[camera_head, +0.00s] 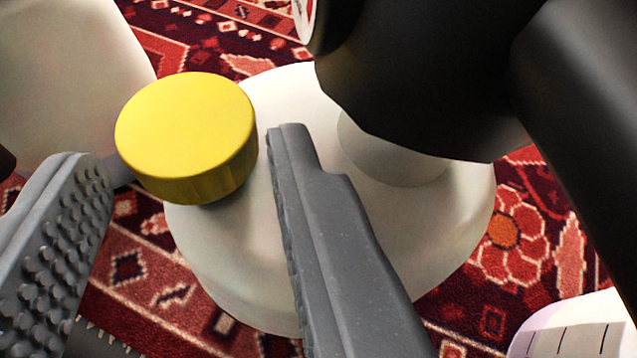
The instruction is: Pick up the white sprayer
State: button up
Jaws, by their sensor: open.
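The white sprayer (230,265) fills the middle of the view, with its rounded white body on the patterned rug. A yellow round cap (188,135) sits on its upper left side. A large black part (430,80) rises over a pale neck at its upper right and hides part of the body. My gripper (182,145) is open, with one grey finger left of the yellow cap and the other right of it, in front of the white body. I cannot tell whether either finger touches the sprayer. Nothing is clamped between the fingers.
A red patterned rug (140,255) lies under everything. A large white rounded object (65,80) stands at the upper left, close behind the left finger. A white round-edged object with dark scale marks (575,330) is cut off at the lower right.

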jog(key=x, duration=0.3)
jog(key=shift+s, duration=0.1)
grip_shut()
jog(key=shift+r, duration=0.2)
